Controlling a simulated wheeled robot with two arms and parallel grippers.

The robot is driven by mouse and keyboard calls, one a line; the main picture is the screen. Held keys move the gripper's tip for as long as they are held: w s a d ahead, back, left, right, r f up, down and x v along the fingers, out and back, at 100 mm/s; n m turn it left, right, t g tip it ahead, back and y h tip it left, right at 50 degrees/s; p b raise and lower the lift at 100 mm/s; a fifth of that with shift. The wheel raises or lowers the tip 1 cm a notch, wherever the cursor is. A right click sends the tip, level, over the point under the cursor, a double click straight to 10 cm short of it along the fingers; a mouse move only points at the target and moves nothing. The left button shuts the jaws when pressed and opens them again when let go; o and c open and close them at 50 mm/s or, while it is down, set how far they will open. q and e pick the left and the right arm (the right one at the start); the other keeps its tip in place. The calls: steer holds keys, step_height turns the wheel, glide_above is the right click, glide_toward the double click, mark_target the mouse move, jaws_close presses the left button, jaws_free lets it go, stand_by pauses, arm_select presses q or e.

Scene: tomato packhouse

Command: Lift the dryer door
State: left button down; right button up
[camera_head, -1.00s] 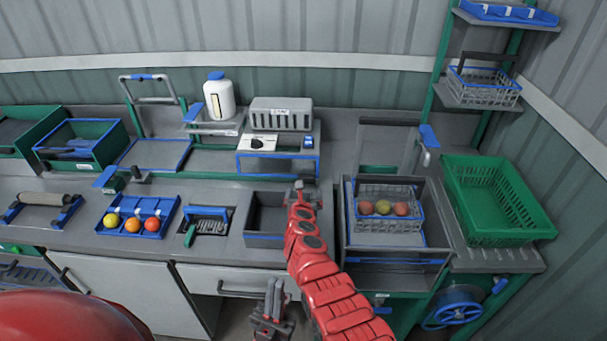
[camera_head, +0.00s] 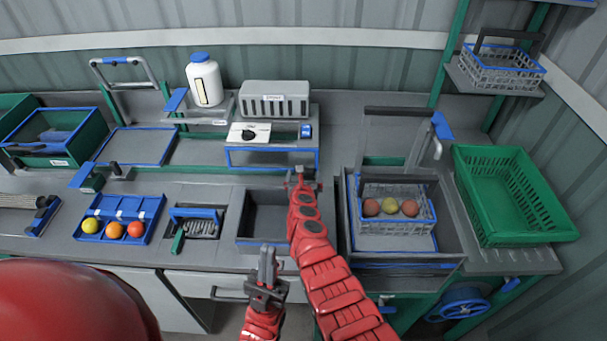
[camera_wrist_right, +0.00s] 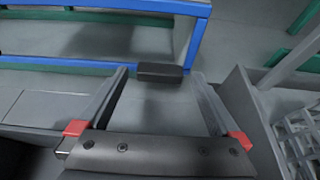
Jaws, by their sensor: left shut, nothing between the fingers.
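A grey vented box (camera_head: 273,100) with a dial panel (camera_head: 249,133) stands over a low blue-framed unit (camera_head: 272,150), which looks like the dryer. Its blue frame (camera_wrist_right: 100,66) crosses the top of the right wrist view, with a grey space inside. My right gripper (camera_head: 302,177) is just in front of its right end. In the right wrist view its two fingers (camera_wrist_right: 160,85) are wide apart. A dark block (camera_wrist_right: 160,72) lies between the fingertips, perhaps a door handle; I cannot tell if they touch it. My left gripper (camera_head: 267,262) is shut and empty, low before the counter.
A basin with a basket of tomatoes (camera_head: 396,225) stands right of my right arm, an upright panel with a dark top bar (camera_head: 400,111) behind it. A green crate (camera_head: 500,238) is further right. An open grey bin (camera_head: 265,237) and a blue tomato tray (camera_head: 118,240) are left.

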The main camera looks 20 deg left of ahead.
steer(key=shift+w, duration=0.1)
jaws_close()
stand_by(0.3)
